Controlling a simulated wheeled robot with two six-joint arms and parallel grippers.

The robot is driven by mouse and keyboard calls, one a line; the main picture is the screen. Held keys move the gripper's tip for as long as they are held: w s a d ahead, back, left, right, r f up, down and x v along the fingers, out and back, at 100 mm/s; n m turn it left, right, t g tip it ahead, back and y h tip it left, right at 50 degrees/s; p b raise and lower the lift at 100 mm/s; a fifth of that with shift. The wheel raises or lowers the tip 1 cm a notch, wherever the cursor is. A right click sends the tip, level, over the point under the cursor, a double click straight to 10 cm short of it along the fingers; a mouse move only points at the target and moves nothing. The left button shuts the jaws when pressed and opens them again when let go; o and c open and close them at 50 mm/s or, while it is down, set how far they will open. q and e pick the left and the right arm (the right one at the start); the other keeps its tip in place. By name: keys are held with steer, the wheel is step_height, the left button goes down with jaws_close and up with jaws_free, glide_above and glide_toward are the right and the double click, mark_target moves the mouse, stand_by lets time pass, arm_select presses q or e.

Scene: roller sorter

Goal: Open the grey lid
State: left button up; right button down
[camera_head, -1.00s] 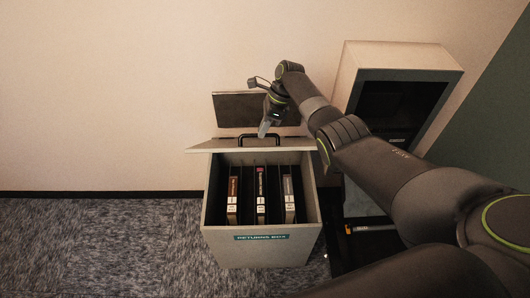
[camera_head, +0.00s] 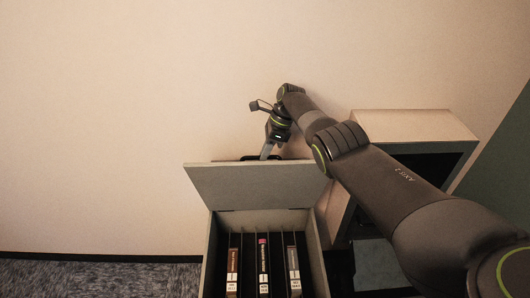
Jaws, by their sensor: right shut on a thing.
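The grey lid (camera_head: 258,187) stands raised at the back edge of the grey returns box (camera_head: 262,221), with its flat inner face toward me. A dark handle (camera_head: 252,158) shows just above the lid's top edge, partly hidden behind it. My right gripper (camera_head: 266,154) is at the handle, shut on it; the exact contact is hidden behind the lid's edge. The box below is open, and its dark inside shows. My left gripper is not in view.
Several thin dividers stand inside the box, with a brown case (camera_head: 232,272), a dark case (camera_head: 263,266) and a grey case (camera_head: 293,270) between them. A cabinet (camera_head: 415,124) with a dark front stands to the right, partly behind my arm. A bare wall (camera_head: 110,130) is behind.

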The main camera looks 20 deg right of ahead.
steer(key=shift+s+f, duration=0.25)
steer(key=shift+f, duration=0.35)
steer(key=c, duration=1.8)
jaws_free()
steer(key=shift+o, duration=1.1)
steer(key=shift+w+f, duration=0.15)
steer(key=shift+w, duration=0.1)
steer(key=shift+o, duration=0.6)
steer(key=shift+w+d+f, duration=0.1)
steer(key=shift+w, duration=0.2)
steer(key=b+v, duration=0.2)
steer(key=v, duration=1.5)
steer(key=shift+r, duration=0.4)
